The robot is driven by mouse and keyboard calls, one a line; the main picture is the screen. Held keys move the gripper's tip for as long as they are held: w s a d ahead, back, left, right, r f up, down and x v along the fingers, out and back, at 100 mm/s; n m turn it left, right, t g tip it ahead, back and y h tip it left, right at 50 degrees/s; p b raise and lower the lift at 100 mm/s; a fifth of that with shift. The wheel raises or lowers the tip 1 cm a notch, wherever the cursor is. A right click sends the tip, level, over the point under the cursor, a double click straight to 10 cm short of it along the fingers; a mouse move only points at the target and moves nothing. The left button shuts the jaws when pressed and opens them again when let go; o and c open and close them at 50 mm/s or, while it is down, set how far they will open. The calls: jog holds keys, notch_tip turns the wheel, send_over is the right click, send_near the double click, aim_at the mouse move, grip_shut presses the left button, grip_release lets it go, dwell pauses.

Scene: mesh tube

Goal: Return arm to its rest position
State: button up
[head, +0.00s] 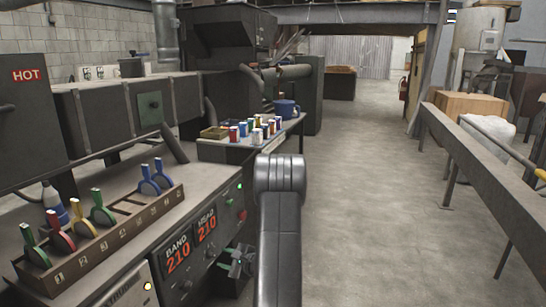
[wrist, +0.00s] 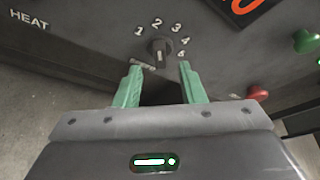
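My arm (head: 280,225) rises at the lower middle of the head view and bends toward the machine's front panel. My gripper (wrist: 158,68) has two green fingers standing apart with nothing between them in the wrist view. It faces a dark rotary knob (wrist: 160,52) with numbers around it on the panel. The knob lies just beyond the fingertips; I cannot tell the exact gap. In the head view my gripper (head: 238,262) is small and low beside the panel, partly hidden by my arm.
Red and green buttons (wrist: 259,94) (wrist: 305,41) are right of the knob. A rack (head: 110,232) with coloured handles stands on the console at left. A bench (head: 250,141) holds several coloured cans and a blue mug (head: 286,108). A rail (head: 470,150) runs at right; the floor between is clear.

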jog(key=v, duration=1.1)
jog(key=x, duration=1.4)
jog(key=shift+w+a, duration=0.1)
jog(key=shift+a, duration=0.1)
jog(key=shift+w+a+f+b, duration=0.15)
jog(key=shift+f+b, duration=0.15)
jog(key=shift+b, duration=0.25)
jog(key=n+t+b, duration=0.1)
jog(key=n+b, duration=0.1)
jog(key=shift+n, duration=0.3)
jog(key=n, duration=0.1)
jog(key=n+t+b, duration=0.1)
jog(key=n+t, duration=0.1)
jog(key=shift+s+f+y+b, duration=0.15)
jog(key=shift+s+y+b, duration=0.1)
jog(key=shift+y+b, duration=0.1)
jog(key=shift+s+d+n, duration=0.1)
jog(key=shift+d+n, duration=0.15)
jog(key=shift+n, duration=0.15)
send_near(216, 256)
jog(key=v, duration=0.5)
jog(key=shift+s+a+p, duration=0.1)
jog(key=shift+s+p, duration=0.1)
jog(key=shift+p, duration=0.25)
